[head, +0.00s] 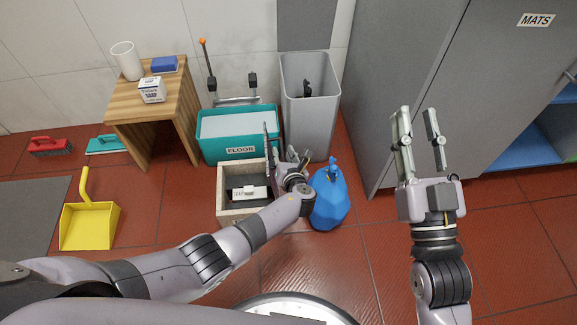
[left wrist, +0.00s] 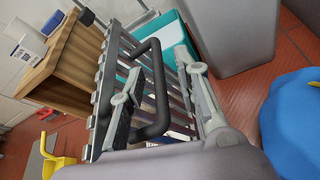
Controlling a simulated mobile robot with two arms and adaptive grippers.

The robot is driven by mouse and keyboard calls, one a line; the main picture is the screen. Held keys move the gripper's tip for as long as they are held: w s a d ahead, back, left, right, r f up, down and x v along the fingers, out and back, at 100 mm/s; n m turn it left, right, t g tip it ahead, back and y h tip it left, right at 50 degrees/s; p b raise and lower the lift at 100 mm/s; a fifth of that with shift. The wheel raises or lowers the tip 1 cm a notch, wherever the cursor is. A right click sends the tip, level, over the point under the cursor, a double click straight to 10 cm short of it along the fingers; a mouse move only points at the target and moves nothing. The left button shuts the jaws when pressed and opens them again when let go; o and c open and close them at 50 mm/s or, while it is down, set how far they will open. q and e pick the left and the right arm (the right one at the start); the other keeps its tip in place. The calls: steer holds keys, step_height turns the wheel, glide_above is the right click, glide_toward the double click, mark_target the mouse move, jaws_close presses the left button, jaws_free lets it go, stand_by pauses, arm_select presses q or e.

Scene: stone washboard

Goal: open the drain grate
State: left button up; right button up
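The drain grate (head: 268,150) stands up, nearly edge-on in the head view, at the right side of the drain pit. In the left wrist view its slatted metal face (left wrist: 108,75) fills the middle, with a black U-shaped handle (left wrist: 160,88). The pit's pale rim (head: 228,212) surrounds a dark opening holding a white item (head: 249,192). My left gripper (head: 286,160) is just right of the grate. Its fingers (left wrist: 155,82) are spread, with the handle between them; I cannot tell whether they touch it. My right gripper (head: 418,122) is open and empty, off to the right.
A teal bucket (head: 238,142) and grey bin (head: 318,115) stand behind the pit. A wooden stool (head: 150,105) and yellow dustpan (head: 88,226) are left. Grey cabinets (head: 400,60) stand right.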

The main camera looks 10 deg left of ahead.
arm_select(q)
steer(key=v, duration=1)
steer(key=shift+s+r, duration=0.15)
steer(key=shift+s, duration=0.05)
steer(key=shift+d, duration=0.1)
